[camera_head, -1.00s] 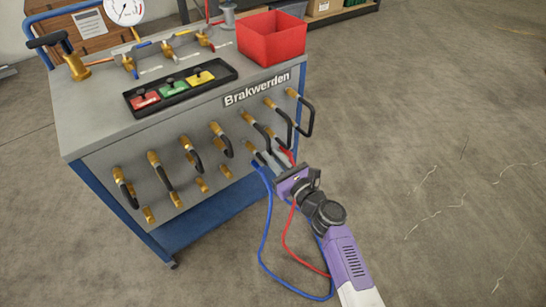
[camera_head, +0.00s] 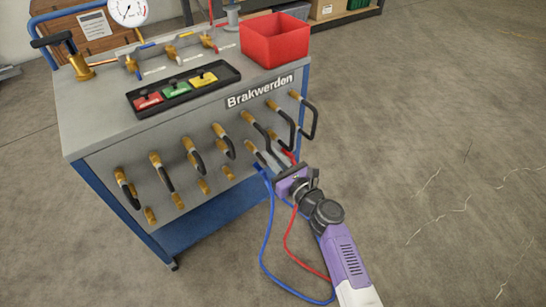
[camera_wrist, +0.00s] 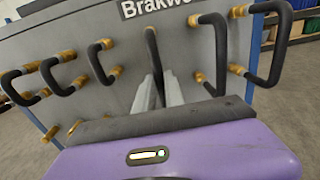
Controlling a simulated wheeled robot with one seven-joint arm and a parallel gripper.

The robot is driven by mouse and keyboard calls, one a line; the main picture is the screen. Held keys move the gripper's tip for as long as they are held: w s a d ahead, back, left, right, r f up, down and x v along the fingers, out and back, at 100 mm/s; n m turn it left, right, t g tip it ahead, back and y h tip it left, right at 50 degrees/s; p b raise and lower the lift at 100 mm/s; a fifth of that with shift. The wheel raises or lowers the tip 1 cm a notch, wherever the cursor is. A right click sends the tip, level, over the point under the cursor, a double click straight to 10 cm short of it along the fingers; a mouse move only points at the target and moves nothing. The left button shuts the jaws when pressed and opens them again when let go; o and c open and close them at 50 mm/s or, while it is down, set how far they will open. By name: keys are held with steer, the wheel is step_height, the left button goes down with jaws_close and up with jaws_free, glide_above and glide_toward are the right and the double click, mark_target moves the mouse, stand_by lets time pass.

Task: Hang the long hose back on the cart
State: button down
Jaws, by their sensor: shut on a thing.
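The grey cart (camera_head: 100,110), labelled Brakwerden, has brass fittings along its front face. Several black hoses hang from them, longer toward the right, such as the rightmost long hose (camera_head: 313,120). My gripper (camera_head: 268,157) is at the front face, right of the middle. In the wrist view its two grey fingers (camera_wrist: 160,92) are shut on a black hose (camera_wrist: 152,58), seen nearly end-on. This hose runs up toward the top row; its lower end is hidden by the fingers. Long hoses on the right (camera_wrist: 221,50) stand close beside it.
A blue line (camera_head: 264,235) and a red line (camera_head: 287,240) loop down near my arm; where they end is hidden. A red bin (camera_head: 275,38) and a black tray (camera_head: 185,90) with coloured blocks stand on the cart top. The floor at right is clear.

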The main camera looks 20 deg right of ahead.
steer(key=shift+w+a+r, duration=0.1)
steer(key=shift+w+r, duration=0.05)
steer(key=shift+w, duration=0.15)
steer(key=c, duration=0.9)
jaws_free()
steer(key=shift+c, duration=0.2)
steer(key=shift+s, duration=0.15)
steer(key=p+v, duration=0.1)
steer(key=v, duration=0.5)
steer(key=shift+s, duration=0.4)
